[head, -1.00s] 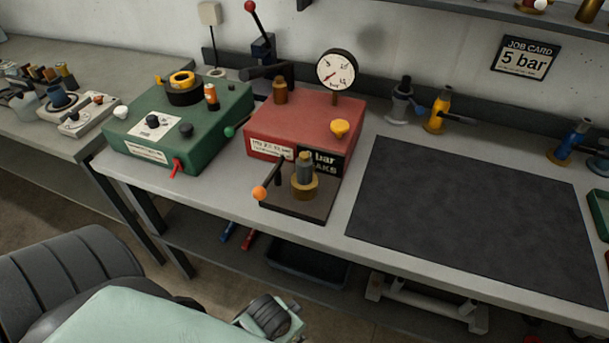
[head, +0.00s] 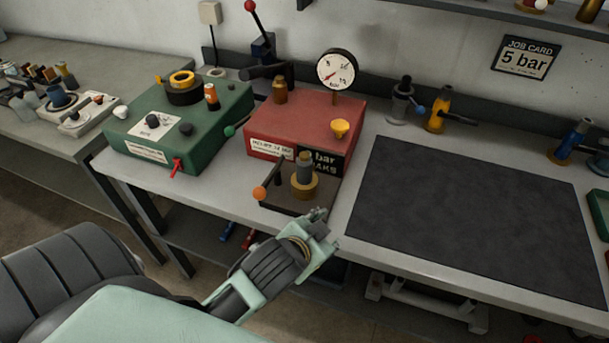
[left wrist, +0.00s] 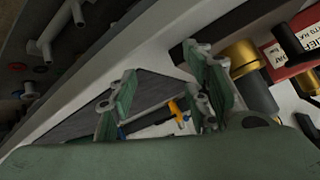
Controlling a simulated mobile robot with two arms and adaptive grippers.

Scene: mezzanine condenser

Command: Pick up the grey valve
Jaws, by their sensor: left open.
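A grey valve (head: 402,100) with a blue-tipped handle stands upright at the back of the bench, left of a yellow valve (head: 436,108). Another grey cylindrical piece (head: 304,165) stands upright in a brass collar on the dark fixture in front of the red box. My left gripper (head: 325,225) is open and empty at the bench's front edge, just in front and to the right of that fixture. In the left wrist view its open fingers (left wrist: 160,95) frame the dark mat and the yellow valve (left wrist: 178,110); the brass-and-grey piece (left wrist: 255,92) is outside them, on the right. My right gripper is not in view.
The red box (head: 300,128) with a gauge (head: 336,69) and the green box (head: 180,125) occupy the left of the bench. An orange-tipped lever (head: 260,192) sticks out beside the fixture. The dark mat (head: 470,220) is clear. A blue valve (head: 570,143) stands at the back right.

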